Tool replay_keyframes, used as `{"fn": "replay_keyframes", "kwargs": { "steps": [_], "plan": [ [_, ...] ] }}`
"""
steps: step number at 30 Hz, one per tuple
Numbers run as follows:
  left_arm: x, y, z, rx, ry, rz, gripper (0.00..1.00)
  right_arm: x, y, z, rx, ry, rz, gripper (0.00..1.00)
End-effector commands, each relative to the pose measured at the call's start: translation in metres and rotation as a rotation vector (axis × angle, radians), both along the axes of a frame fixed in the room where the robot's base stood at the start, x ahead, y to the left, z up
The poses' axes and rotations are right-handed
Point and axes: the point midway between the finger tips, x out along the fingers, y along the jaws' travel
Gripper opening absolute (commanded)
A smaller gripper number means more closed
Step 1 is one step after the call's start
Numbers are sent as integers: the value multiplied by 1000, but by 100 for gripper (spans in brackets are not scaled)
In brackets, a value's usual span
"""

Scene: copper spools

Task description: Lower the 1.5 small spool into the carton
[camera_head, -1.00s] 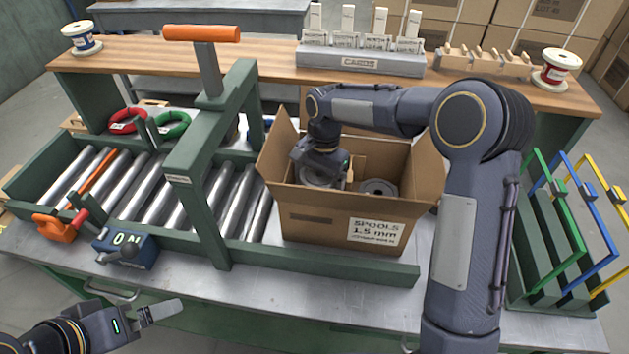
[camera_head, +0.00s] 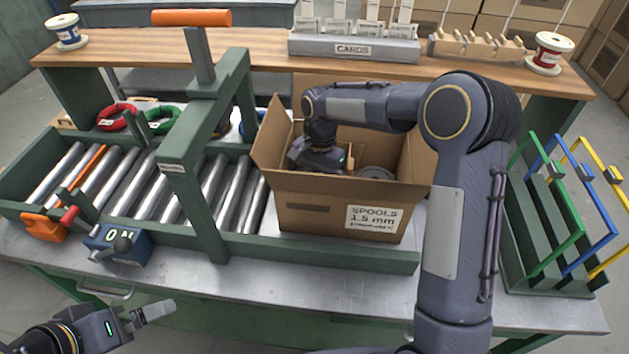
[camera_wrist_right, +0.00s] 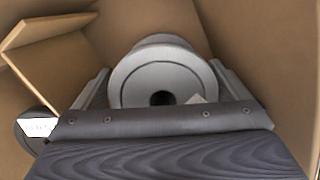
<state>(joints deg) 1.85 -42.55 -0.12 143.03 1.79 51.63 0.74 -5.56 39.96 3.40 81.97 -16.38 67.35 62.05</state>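The carton (camera_head: 310,216), labelled SPOOLS 1.5 mm, stands open on the bench. My right gripper (camera_head: 318,156) reaches down inside it, its fingertips hidden by the front wall. In the right wrist view a grey spool (camera_wrist_right: 140,82) lies between the two fingers of this gripper (camera_wrist_right: 162,80), which press close on both sides of its flange. Whether the spool touches the carton floor cannot be seen. Another grey spool (camera_head: 376,173) sits inside the carton at right. My left gripper (camera_head: 155,311) is at lower left, away from the carton and empty; its finger gap is unclear.
A roller conveyor (camera_head: 140,190) with a green frame and orange-handled press (camera_head: 190,18) is left of the carton. A rack with coloured frames (camera_head: 560,220) stands at right. A card holder (camera_head: 353,48) and two spools are on the back shelf.

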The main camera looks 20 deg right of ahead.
Motion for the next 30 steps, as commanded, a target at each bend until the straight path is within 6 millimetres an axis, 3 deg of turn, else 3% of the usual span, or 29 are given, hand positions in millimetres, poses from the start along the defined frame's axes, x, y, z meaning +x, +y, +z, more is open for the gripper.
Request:
{"fn": "replay_keyframes", "kwargs": {
  "steps": [12, 24, 30],
  "plan": [
    [0, 0, 0, 0, 0, 0, 100, 1, 1, 3, 4, -4, 1, 100],
    [0, 0, -2, 0, 0, 0, 100, 8, -6, 64, 2, -6, 0, 100],
    [0, 0, -2, 0, 0, 0, 100, 8, -8, 77, 2, -2, 0, 100]
  ]
}}
